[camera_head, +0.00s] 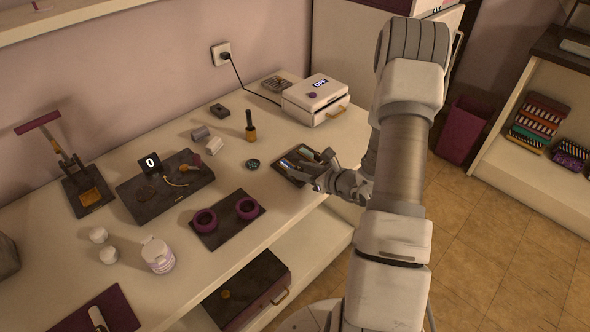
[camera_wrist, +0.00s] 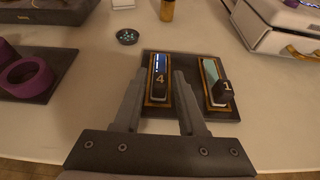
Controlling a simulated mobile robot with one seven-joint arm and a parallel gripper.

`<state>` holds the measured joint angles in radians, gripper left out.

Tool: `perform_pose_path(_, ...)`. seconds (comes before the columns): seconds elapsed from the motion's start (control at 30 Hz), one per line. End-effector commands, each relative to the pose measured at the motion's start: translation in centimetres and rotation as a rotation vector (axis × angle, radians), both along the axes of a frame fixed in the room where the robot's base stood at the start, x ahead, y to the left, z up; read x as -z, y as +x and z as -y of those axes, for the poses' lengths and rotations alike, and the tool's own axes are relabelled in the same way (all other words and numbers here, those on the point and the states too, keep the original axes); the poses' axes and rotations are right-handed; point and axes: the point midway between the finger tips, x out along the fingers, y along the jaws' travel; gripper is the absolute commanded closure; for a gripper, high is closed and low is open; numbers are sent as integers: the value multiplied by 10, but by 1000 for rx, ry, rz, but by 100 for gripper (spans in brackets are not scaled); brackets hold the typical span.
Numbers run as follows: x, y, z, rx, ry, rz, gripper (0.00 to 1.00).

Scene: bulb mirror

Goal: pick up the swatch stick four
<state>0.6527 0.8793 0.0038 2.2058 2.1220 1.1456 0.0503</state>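The swatch stick four (camera_wrist: 160,78) lies in the left slot of a dark tray (camera_wrist: 196,128) in the wrist view. It has a dark end with a gold "4" and a blue and white strip. My gripper (camera_wrist: 157,78) is open, with one finger on each side of stick four and a gap showing beside it. I cannot tell how far the fingertips are above the tray. A second stick marked "1" (camera_wrist: 222,91), with a pale green strip, lies in the right slot. In the head view my gripper (camera_head: 318,168) is over the tray (camera_head: 283,168) and partly hides it.
A small dark dish (camera_wrist: 127,37) stands left of the tray. A white box machine (camera_head: 314,100) is behind it. A mat with two purple rings (camera_head: 228,218) lies to the left. The counter's front edge is close by.

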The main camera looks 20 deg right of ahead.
Motion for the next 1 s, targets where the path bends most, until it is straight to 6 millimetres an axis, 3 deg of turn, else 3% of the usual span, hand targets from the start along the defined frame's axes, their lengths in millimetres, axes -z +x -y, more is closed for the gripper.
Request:
perform_pose_path(0.03,0,0,0,0,0,0,71)
perform_pose_path(0.2,0,0,0,0,0,0,100)
perform_pose_path(0.67,-2,0,0,0,-1,0,100)
perform_pose_path(0.87,-16,0,0,0,-1,1,100)
perform_pose_path(1.0,-37,0,1,-1,-3,3,100)
